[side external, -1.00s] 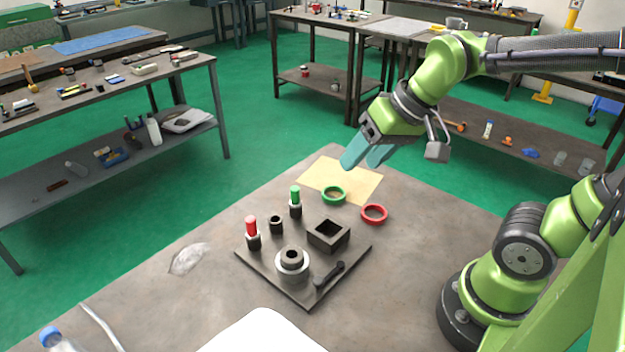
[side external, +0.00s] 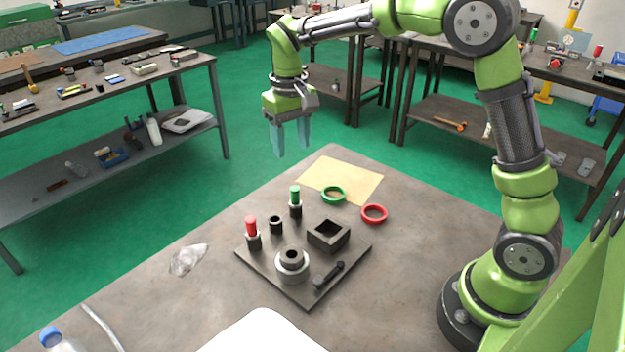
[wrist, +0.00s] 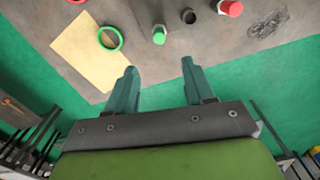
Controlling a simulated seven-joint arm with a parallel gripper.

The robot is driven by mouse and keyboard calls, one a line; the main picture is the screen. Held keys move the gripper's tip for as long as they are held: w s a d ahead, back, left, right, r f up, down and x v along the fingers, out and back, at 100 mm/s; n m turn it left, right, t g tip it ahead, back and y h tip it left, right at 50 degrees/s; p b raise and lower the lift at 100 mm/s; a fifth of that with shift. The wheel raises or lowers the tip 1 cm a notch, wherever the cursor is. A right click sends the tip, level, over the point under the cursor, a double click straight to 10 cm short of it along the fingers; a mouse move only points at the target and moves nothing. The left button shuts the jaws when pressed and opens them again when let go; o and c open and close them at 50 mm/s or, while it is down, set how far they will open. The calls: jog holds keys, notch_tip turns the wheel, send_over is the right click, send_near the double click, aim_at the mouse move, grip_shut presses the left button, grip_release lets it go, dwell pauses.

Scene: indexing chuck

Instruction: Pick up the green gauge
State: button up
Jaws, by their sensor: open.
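A green-topped gauge (side external: 295,196) stands upright in a dark holder on the dark square plate (side external: 300,290). Its green top (wrist: 159,36) also shows in the wrist view, beyond and between my fingertips. A green ring (side external: 334,203) lies beside the plate, near the tan sheet's front edge; it also shows in the wrist view (wrist: 121,41). The pictures do not settle which of these two green things is the gauge. My gripper (side external: 293,153) is open, empty and pointing down, high above the table's far side. Its two teal fingers (wrist: 160,67) are apart.
A red-topped piece (side external: 251,228), a small black cylinder (side external: 276,225), a square open block (side external: 328,236), a round chuck (side external: 291,268) and a dark handle (side external: 330,275) share the plate. A red ring (side external: 374,221) lies right. A crumpled clear bag (side external: 187,259) lies left.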

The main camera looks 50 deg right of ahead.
aim_at(295, 188)
notch_tip(295, 188, down, 8)
jog(key=shift+f, duration=0.2)
jog(key=shift+s+f, duration=0.2)
jog(key=shift+f, duration=2.4)
grip_shut()
